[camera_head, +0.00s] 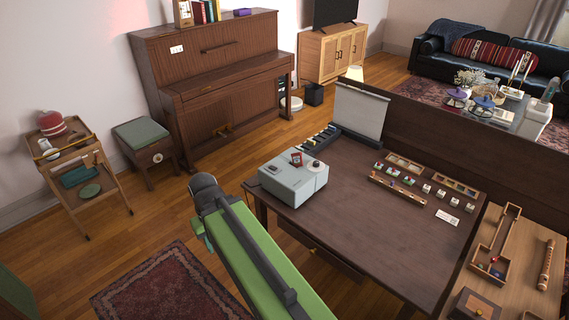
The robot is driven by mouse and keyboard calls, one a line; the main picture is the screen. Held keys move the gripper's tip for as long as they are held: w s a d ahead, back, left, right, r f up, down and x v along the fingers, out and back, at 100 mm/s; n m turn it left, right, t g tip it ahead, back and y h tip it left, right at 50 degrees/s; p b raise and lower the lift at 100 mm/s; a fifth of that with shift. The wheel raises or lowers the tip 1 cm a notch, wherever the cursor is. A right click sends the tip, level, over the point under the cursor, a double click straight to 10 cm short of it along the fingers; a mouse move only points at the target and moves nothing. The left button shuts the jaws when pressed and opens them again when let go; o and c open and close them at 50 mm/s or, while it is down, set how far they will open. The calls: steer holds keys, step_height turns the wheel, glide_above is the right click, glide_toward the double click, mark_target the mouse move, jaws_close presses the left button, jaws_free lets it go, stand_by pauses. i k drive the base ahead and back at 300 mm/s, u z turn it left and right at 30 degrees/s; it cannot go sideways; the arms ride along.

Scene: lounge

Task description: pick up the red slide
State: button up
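A small red piece (296,159) that looks like the red slide is on top of the pale grey box-shaped device (290,182), at the left end of the dark desk (345,210). It is too small to make out in detail. A small round dark and red item (316,164) is just to its right. My green arm reaches up from the bottom of the picture, left of the desk, to a dark rounded joint. I cannot make out my gripper's fingers; they are not in view. Nothing of mine touches the red piece.
A white screen (360,112) and a dark rack of coloured pieces (320,137) stand behind the device. Wooden trays (398,188) and several small white-framed pieces lie to the right. A side table (520,285) adjoins at right. Floor with a rug (165,290) is at left.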

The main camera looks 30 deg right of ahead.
mark_target(297, 158)
steer(key=z, duration=0.4)
steer(key=i, duration=1.05)
steer(key=u, duration=0.35)
